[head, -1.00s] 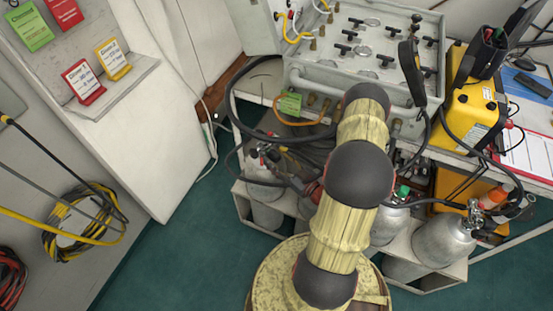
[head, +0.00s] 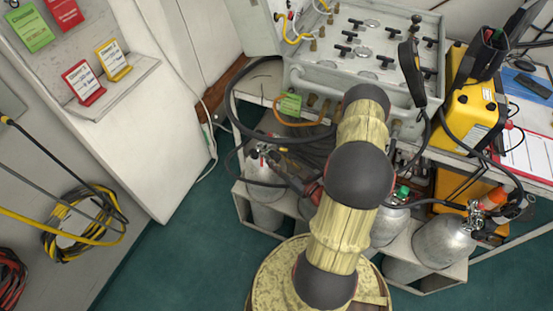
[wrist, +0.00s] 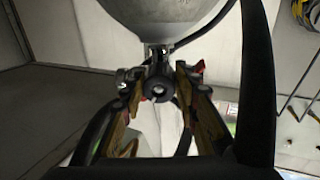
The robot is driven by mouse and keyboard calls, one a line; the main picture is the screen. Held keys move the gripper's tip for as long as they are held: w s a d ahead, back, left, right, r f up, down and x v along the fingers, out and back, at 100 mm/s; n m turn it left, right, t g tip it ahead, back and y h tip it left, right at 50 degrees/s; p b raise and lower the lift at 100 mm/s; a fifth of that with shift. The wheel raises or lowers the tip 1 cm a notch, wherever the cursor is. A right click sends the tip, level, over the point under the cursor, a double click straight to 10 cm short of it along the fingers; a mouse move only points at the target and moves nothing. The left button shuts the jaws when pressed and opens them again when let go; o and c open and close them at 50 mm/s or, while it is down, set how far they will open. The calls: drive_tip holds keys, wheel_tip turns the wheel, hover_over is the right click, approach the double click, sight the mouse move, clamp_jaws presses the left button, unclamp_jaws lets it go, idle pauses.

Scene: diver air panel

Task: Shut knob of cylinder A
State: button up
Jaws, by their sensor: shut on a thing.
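A silver gas cylinder (head: 264,174) stands at the left end of the rack in the head view. My gripper (head: 270,157) reaches its valve from the right. I cannot read a letter on it. In the wrist view the grey cylinder body (wrist: 168,12) fills the top, with its metal neck and valve below. A dark round knob (wrist: 158,88) faces me between the two tan-padded fingers of my gripper (wrist: 160,84). The fingers are shut on the knob. My arm hides part of the rack in the head view.
More silver cylinders (head: 447,241) stand to the right in the white rack (head: 410,272). The grey air panel (head: 375,45) sits above. Black hoses (head: 232,100) loop close to the left cylinder. Green floor (head: 175,245) is clear at left.

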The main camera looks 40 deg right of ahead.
drive_tip(key=shift+m, duration=0.3)
drive_tip(key=m+p, duration=0.3)
drive_tip(key=m, duration=0.2)
drive_tip(key=shift+r, duration=0.1)
drive_tip(key=m+p, duration=0.2)
drive_tip(key=m, duration=0.1)
drive_tip(key=shift+m, duration=0.3)
drive_tip(key=shift+m+p, duration=0.55)
drive_tip(key=shift+m, duration=1.25)
drive_tip(key=o, duration=1.1)
drive_tip(key=shift+o, duration=0.2)
